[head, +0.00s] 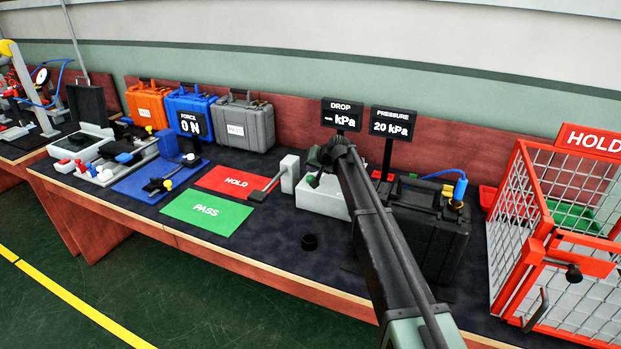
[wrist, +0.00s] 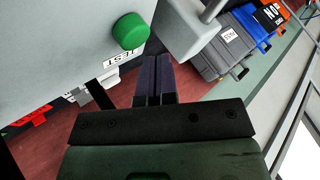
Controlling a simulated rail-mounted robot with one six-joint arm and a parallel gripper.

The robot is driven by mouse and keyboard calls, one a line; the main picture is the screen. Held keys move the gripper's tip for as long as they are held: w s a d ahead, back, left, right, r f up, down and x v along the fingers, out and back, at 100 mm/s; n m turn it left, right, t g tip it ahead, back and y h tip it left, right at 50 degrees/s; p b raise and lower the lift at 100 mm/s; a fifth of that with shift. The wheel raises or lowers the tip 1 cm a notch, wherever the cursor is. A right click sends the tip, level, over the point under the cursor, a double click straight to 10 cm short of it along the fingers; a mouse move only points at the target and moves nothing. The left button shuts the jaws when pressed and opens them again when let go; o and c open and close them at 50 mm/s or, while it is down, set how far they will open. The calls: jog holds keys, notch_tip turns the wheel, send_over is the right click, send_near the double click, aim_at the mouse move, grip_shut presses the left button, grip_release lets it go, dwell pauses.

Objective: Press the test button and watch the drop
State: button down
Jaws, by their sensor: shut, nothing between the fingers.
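The green test button (wrist: 130,31) sits on a pale grey panel with a TEST label (wrist: 122,54), in the wrist view. My gripper (wrist: 157,62) is shut and empty, its fingertips just below and right of the button in that picture. No contact shows. The DROP display (head: 342,114) shows dashes before kPa. The PRESSURE display (head: 392,124) reads 20 kPa.
A black case (head: 435,235) with a blue hose fitting stands right of the tester. A red HOLD cage (head: 520,220) is further right. Green PASS (head: 207,213) and red HOLD (head: 236,182) mats lie left. Orange, blue and grey cases (head: 243,122) line the back.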

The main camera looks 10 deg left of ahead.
jog(key=shift+f+b, duration=0.4)
jog(key=shift+f, duration=0.05)
jog(key=shift+f+b, duration=0.5)
jog(key=shift+b, duration=0.05)
dwell(0.6)
jog(key=shift+s+f+b, duration=0.15)
jog(key=shift+s+b, duration=0.2)
jog(key=shift+b, duration=0.05)
dwell(0.5)
jog(key=shift+w+d+r+p, duration=0.15)
jog(key=shift+w+r+p, duration=0.45)
jog(key=shift+p, duration=0.35)
jog(key=shift+s, duration=0.1)
jog(key=shift+r, duration=0.1)
